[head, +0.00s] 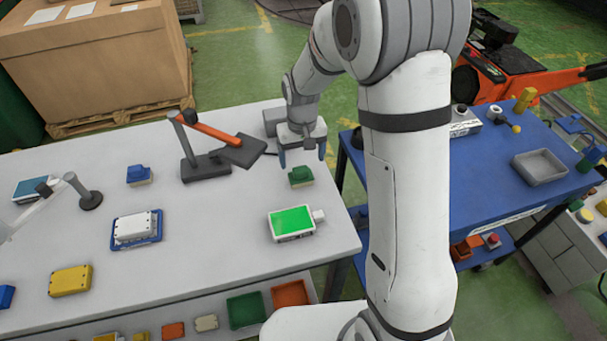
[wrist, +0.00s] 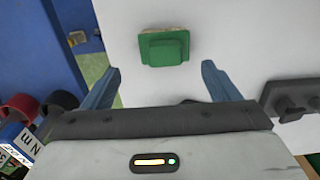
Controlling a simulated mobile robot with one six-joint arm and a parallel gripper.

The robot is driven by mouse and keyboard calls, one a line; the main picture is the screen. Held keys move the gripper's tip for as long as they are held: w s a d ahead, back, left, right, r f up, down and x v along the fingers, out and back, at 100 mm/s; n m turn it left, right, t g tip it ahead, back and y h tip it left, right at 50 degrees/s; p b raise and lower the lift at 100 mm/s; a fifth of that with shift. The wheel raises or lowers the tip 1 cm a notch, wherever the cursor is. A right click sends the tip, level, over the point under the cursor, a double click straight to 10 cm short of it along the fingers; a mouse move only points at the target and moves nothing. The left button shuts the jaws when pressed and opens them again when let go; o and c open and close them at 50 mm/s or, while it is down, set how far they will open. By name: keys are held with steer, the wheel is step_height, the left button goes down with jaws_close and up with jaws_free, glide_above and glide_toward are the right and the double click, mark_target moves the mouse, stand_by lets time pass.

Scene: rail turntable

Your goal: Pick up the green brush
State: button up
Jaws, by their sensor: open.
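The green brush (head: 300,176) lies on the white table (head: 215,255), near its right edge. In the wrist view the green brush (wrist: 165,49) shows a green block top with a thin tan strip along its far side. My gripper (head: 302,155) is open and empty, pointing down above and a little behind the brush in the head view. In the wrist view its two blue fingers (wrist: 160,82) stand apart, with the brush ahead of them and between their lines. The fingers do not touch the brush.
A box with a green screen (head: 292,221) lies in front of the brush. A dark stand with an orange arm (head: 205,165) stands to its left. A blue brush-like block (head: 139,175) lies farther left. A blue cart (head: 490,185) stands right of the table.

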mark_target(301, 169)
steer(key=f, duration=0.2)
steer(key=f+p, duration=0.1)
steer(key=f, duration=0.3)
steer(key=shift+s+a+p, duration=0.25)
steer(key=shift+s+p, duration=0.05)
steer(key=shift+s, duration=0.1)
steer(key=shift+c, duration=0.2)
steer(key=c, duration=1)
steer(key=shift+o, duration=0.2)
step_height(301, 169, up, 10)
steer(key=shift+r+b, duration=0.1)
steer(key=shift+b, duration=0.75)
steer(key=o, duration=0.5)
steer(key=c, duration=0.4)
